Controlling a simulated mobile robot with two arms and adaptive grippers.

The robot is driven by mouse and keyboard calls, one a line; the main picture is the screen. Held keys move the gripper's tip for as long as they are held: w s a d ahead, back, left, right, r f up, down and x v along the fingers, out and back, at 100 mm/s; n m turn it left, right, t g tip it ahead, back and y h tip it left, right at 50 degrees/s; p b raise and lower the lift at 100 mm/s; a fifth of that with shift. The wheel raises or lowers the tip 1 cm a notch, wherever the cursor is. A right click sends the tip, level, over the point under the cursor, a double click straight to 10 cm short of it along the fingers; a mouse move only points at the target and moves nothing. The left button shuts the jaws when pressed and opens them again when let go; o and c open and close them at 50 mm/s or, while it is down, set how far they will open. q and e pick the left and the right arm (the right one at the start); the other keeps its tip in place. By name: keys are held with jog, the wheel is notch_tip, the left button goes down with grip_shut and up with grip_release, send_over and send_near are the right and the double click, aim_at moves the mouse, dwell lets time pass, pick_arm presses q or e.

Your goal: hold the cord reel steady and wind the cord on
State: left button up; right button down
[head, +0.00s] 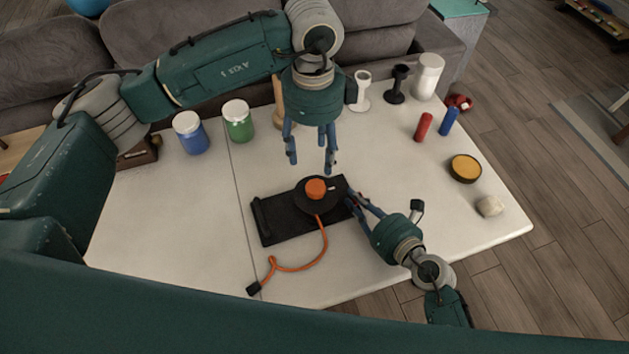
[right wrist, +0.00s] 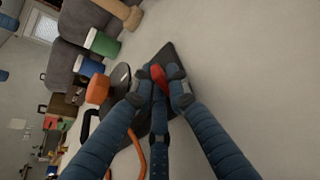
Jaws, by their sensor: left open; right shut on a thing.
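The cord reel is a black round drum (head: 301,202) with an orange knob (head: 316,187) on top, on a flat black base (head: 275,225) on the white table. An orange cord (head: 323,245) runs from the drum, loose across the table, to a black end piece (head: 253,288). My left gripper (head: 310,168) is open and empty just above the knob, fingers pointing down. My right gripper (head: 355,202) is shut at the base's right side. In the right wrist view its fingers close on a small red part (right wrist: 158,76) at the base (right wrist: 166,56); the knob (right wrist: 97,89) shows beside them.
Blue (head: 190,133) and green (head: 238,121) jars stand at the back left. White (head: 361,88) and black (head: 399,84) stands, a white canister (head: 428,77), red (head: 423,127) and blue (head: 448,121) cylinders, a yellow-topped tin (head: 465,168) and a stone (head: 489,206) stand right. The front left is clear.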

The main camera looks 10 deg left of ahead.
aim_at(314, 185)
pick_arm(q)
jog(key=shift+n, duration=0.5)
notch_tip(314, 185, down, 12)
jog(key=shift+r, duration=0.1)
jog(key=shift+c, duration=0.2)
jog(key=c, duration=1.1)
